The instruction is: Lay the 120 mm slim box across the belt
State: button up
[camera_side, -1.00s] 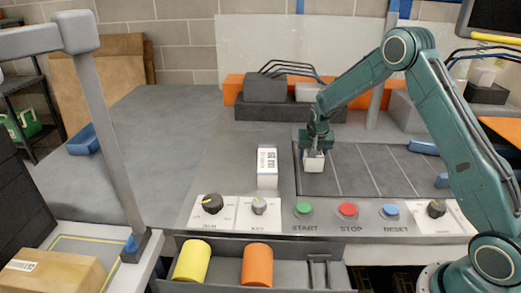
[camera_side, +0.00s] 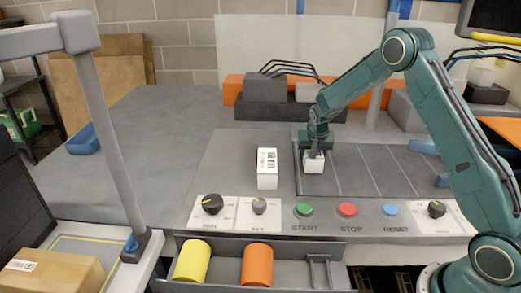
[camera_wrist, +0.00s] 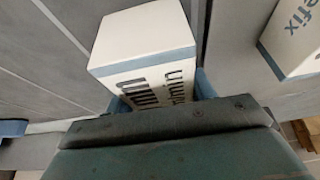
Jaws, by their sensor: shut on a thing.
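My gripper (camera_side: 315,152) points down at the left end of the dark belt (camera_side: 372,172) with light cross lines. It is shut on a small white box (camera_side: 314,164). In the wrist view the held box (camera_wrist: 145,38) is white with a blue-grey band and dark print, between blue fingers. Its lower part is hidden behind my gripper. I cannot tell whether it touches the belt. A second white box (camera_side: 267,172) with dark print stands left of the belt, apart from my gripper; it also shows in the wrist view (camera_wrist: 292,40). I cannot read a size on either box.
A control panel with knobs and green, red (camera_side: 348,209) and blue buttons runs along the front. A tray (camera_side: 290,262) below holds yellow and orange cylinders. Grey and orange blocks (camera_side: 262,112) stand behind. The belt's middle is clear; blue pieces (camera_side: 425,147) lie at its right.

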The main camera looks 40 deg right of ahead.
jog(key=shift+f, duration=0.3)
dwell(0.5)
jog(key=o, duration=1.2)
jog(key=shift+o, duration=0.2)
jog(key=v, duration=1.3)
jog(key=shift+s+a+r, duration=0.1)
jog(key=shift+s+r, duration=0.05)
jog(key=shift+r, duration=0.25)
